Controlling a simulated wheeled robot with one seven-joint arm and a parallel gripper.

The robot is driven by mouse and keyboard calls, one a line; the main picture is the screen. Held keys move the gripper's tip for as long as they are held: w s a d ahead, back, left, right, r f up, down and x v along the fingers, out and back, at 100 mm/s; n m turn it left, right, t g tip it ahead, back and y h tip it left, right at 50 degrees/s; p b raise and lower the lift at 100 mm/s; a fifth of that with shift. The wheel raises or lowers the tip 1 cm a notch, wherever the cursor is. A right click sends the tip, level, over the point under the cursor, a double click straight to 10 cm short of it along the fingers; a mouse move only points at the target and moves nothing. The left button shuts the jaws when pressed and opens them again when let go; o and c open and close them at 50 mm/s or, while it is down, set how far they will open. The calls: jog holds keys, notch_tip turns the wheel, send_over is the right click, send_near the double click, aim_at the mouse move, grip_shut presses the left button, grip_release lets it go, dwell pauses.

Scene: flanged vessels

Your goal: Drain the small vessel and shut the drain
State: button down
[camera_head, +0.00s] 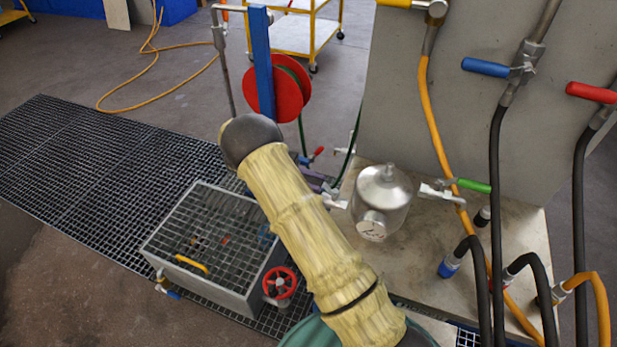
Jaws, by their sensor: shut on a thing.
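The small vessel (383,196) is a shiny metal pot with a domed lid and a round lettered plate low on its front. It stands upright on a pale bench. A metal fitting (336,201) sticks out on its left side, beside a purplish part (315,184) that my sleeved arm partly covers. A fitting with a green lever (473,186) is on its right side. My arm, in a yellow sleeve, crosses in front, left of the vessel. My gripper is hidden behind it. I cannot see whether liquid is flowing.
A grated metal box (205,250) with a red handwheel (280,283) stands at the left on floor grating (85,160). A grey panel (460,100) with blue-handled and red-handled valves and hanging hoses blocks the right. A red hose reel (290,90) stands behind my arm.

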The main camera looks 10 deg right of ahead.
aim_at(312, 178)
dwell(0.3)
jog(key=c, duration=1.3)
grip_release()
notch_tip(312, 178, up, 10)
jog(key=shift+p, duration=0.85)
